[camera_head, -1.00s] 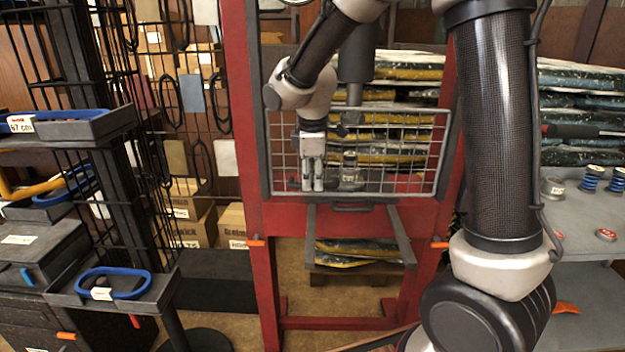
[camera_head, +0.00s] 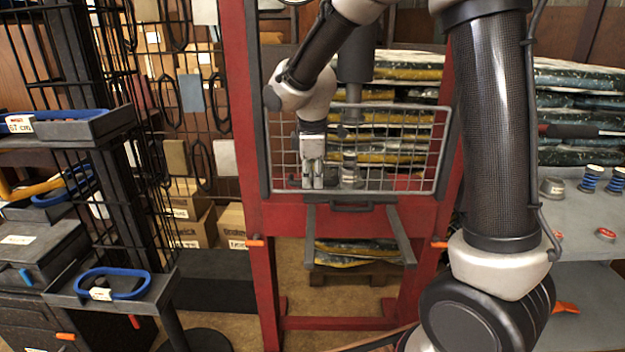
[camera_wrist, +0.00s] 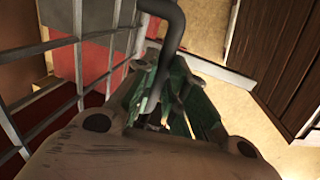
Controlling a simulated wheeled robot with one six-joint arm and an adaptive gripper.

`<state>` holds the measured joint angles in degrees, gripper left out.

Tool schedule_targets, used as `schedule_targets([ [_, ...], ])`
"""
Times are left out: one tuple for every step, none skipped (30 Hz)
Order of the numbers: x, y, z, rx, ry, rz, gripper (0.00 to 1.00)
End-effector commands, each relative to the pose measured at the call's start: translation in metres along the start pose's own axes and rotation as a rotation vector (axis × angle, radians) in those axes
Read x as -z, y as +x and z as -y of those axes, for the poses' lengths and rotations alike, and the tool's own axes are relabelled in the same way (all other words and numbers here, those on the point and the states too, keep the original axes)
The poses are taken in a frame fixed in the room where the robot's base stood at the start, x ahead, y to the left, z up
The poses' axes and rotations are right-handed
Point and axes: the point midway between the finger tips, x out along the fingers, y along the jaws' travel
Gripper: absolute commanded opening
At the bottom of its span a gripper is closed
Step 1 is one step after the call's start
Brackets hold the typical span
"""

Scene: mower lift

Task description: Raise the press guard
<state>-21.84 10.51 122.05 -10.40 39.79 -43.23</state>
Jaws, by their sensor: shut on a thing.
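The press guard (camera_head: 428,150) is a grey framed wire mesh panel across the front of the red press. It hangs upright, with its bottom edge just above the press bed. My gripper (camera_head: 312,187) is in front of the guard's lower left part, fingers pointing down. In the wrist view my gripper (camera_wrist: 165,115) is closed around a dark curved bar (camera_wrist: 168,40), which looks like the guard's handle. The mesh (camera_wrist: 95,45) runs close along the left of that view.
The red press frame (camera_head: 262,290) stands on both sides, with two grey rails (camera_head: 400,240) jutting forward below. A grey shelf (camera_head: 590,215) with springs is at right. Stacked bags (camera_head: 415,75) lie behind the press.

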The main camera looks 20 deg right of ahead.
Motion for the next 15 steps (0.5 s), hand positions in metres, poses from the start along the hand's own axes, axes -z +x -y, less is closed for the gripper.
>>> schedule_targets([
  [0.001, -0.009, -0.003, -0.006, 0.0, -0.003, 0.0],
  [0.001, -0.014, -0.004, -0.007, 0.0, -0.005, 0.0],
  [0.001, -0.022, -0.005, -0.007, 0.0, -0.005, 0.0],
  [0.001, -0.028, -0.007, -0.008, 0.0, -0.005, 0.0],
  [0.001, -0.035, -0.008, -0.008, 0.001, -0.005, 0.0],
  [0.001, -0.046, -0.01, -0.009, 0.001, -0.006, 0.0],
  [0.001, -0.054, -0.012, -0.01, 0.001, -0.006, 0.0],
  [0.001, -0.064, -0.014, -0.011, 0.0, -0.007, 0.0],
  [0.001, -0.075, -0.016, -0.011, 0.0, -0.007, 0.0],
  [0.001, -0.085, -0.018, -0.01, 0.001, -0.007, 0.0],
  [0.001, -0.094, -0.019, -0.01, 0.001, -0.007, 0.0],
  [0.001, -0.107, -0.021, -0.01, 0.001, -0.007, 0.0],
  [0.001, -0.116, -0.023, -0.01, 0.001, -0.007, 0.0],
  [0.001, -0.125, -0.025, -0.01, 0.001, -0.006, 0.0],
  [0.001, -0.137, -0.027, -0.01, 0.0, -0.006, 0.0],
])
